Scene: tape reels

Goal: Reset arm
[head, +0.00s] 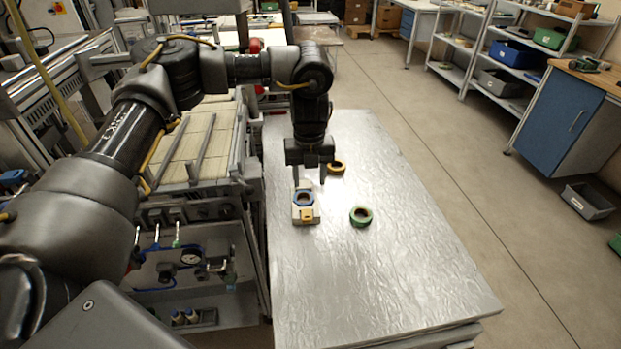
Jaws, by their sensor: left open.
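My left arm comes in from the left and reaches over the silver-covered table (390,270). The blue reel sits on a small pale block with a yellow part (306,214). I cannot tell whether the fingertips touch the reel. A green tape reel (361,216) lies flat to the right of it. A yellow-orange tape reel (337,168) lies behind, just right of the gripper. My right gripper is not in view.
A machine with a slatted bed (188,150) and gauges stands directly left of the table. The front and right of the table are clear. Open floor (450,150) lies to the right, with shelves (490,50), a blue cabinet (567,118) and a grey bin (588,201) beyond.

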